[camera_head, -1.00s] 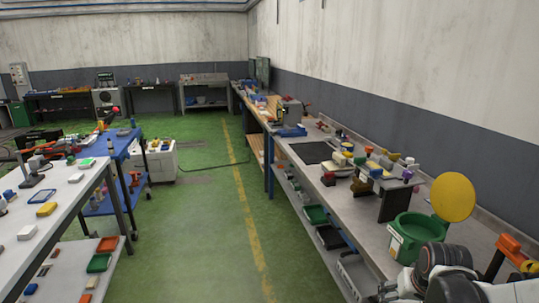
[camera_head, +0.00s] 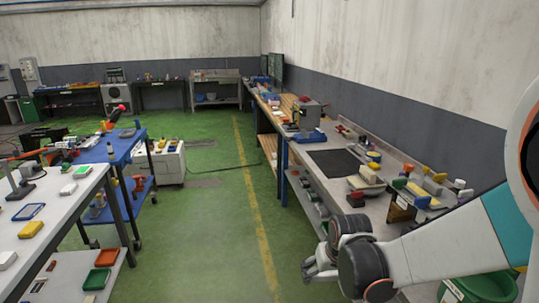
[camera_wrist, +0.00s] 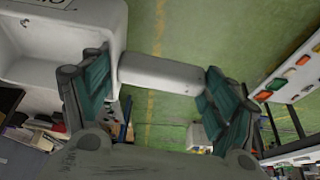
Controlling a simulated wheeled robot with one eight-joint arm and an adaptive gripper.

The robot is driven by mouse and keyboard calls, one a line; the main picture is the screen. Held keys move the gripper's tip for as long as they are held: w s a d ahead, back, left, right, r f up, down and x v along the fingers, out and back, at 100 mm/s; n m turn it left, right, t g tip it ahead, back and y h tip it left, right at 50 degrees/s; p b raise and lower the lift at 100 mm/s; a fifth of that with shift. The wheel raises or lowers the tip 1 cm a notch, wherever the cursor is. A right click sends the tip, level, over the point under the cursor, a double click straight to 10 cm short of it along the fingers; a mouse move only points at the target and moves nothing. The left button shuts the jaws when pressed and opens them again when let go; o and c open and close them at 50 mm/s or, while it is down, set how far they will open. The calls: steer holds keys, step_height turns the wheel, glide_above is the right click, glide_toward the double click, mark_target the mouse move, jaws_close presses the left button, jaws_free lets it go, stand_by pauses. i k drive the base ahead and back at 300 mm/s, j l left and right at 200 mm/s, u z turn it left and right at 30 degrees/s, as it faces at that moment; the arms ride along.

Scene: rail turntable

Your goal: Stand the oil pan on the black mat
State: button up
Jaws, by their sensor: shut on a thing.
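The black mat (camera_head: 335,162) lies flat on the long grey bench at right in the head view. Its surface looks bare. My gripper (camera_head: 318,266) hangs over the aisle in front of that bench, well short of the mat. In the wrist view my gripper (camera_wrist: 160,85) is shut on a pale grey bar between its two green-padded fingers. The bar joins a pale, hollow body at upper left, which I take to be the oil pan (camera_wrist: 70,40); part of it is cut off by the frame. I cannot make out the pan in the head view.
Several small items, including a yellow-topped block (camera_head: 368,176), stand right of the mat. A grey machine on a blue base (camera_head: 308,124) stands behind it. A green bucket (camera_head: 478,290) is at lower right. A white table (camera_head: 65,205) is at left; the green floor between is clear.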

mark_target(338, 161)
steer(key=i, duration=1.8)
steer(key=i+z, duration=0.15)
steer(key=i, duration=0.35)
steer(key=i+j+z, duration=0.2)
steer(key=i, duration=0.25)
steer(key=i+j+z, duration=0.15)
steer(key=i, duration=0.35)
steer(key=z, duration=0.5)
